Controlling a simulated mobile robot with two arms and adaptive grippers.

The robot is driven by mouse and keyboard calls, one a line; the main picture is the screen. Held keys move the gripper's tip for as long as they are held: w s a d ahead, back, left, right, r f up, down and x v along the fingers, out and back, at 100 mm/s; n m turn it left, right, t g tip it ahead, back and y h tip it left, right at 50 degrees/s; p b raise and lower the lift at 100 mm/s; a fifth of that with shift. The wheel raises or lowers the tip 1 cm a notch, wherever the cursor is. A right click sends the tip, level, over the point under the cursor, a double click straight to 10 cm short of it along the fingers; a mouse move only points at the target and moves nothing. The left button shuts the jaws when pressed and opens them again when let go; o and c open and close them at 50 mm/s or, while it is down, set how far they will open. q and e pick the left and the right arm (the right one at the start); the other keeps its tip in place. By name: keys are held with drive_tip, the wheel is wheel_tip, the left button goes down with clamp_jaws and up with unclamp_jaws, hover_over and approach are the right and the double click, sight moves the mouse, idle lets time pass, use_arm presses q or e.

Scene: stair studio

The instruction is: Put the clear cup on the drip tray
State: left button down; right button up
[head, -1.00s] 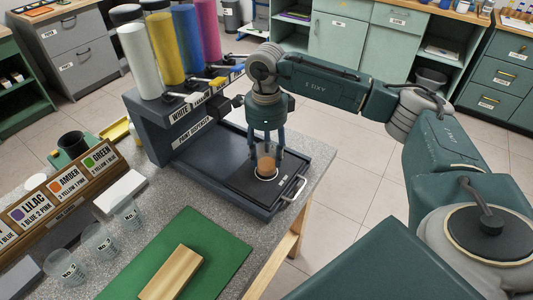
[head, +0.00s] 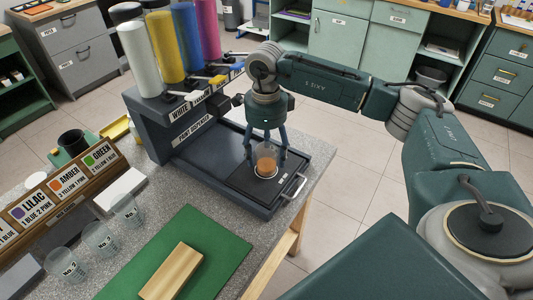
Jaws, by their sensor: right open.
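A clear cup (head: 266,164) with orange contents stands upright on the drip tray (head: 232,176) of the paint dispenser, near its right end. My right gripper (head: 266,155) is over the cup from above, its fingers spread on either side of it. The fingers look apart from the cup wall. My left gripper is not in view.
The paint dispenser (head: 185,125) carries white, yellow, blue and pink paint cylinders. Several clear numbered cups (head: 100,240) stand at the left. A wooden block (head: 172,270) lies on a green mat (head: 212,242). A tray handle (head: 294,187) sticks out at the right.

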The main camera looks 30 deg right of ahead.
wheel_tip(320, 180, up, 12)
drive_tip(key=b, duration=0.2)
drive_tip(key=shift+f, duration=0.25)
